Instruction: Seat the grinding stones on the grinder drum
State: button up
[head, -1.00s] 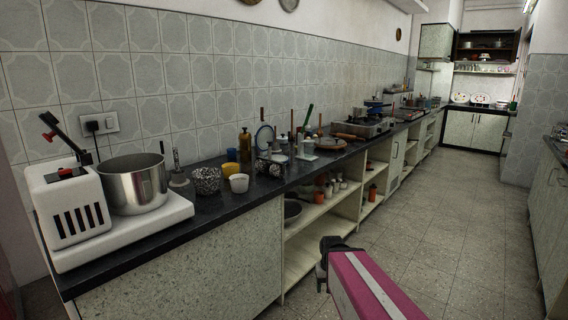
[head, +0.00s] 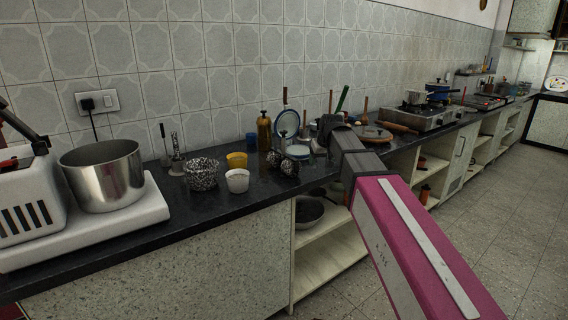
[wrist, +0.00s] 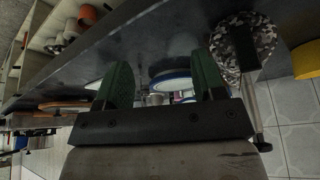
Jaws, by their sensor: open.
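The grinder drum (head: 105,177) is an open steel pot on the white grinder at the left of the head view. A pair of dark speckled stones (head: 283,164), likely the grinding stones, sits on the counter right of the white cup. My gripper (head: 328,127) is over the counter behind and right of them; its fingers are hard to make out there. In the wrist view the green-padded fingers (wrist: 163,82) are apart with nothing held between them. A speckled round thing (wrist: 258,30) with a dark bar and metal rod shows beside the right finger, outside the jaws.
A speckled bowl (head: 202,173), a yellow cup (head: 237,160) and a white cup (head: 237,181) stand between the drum and the stones. A brown bottle (head: 264,131) and a blue-rimmed round item (head: 288,122) stand behind. A stove (head: 416,118) is farther right. The front counter strip is clear.

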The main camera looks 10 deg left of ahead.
jog(key=n+t+y, duration=0.1)
jog(key=n+y, duration=0.1)
send_near(284, 131)
jog(key=w+f, duration=0.1)
jog(key=w, duration=0.1)
jog(key=x, duration=0.7)
jog(key=s+x, duration=0.1)
jog(key=x, duration=0.3)
jog(key=shift+a+f, duration=0.25)
jog(key=shift+r, duration=0.1)
grip_shut()
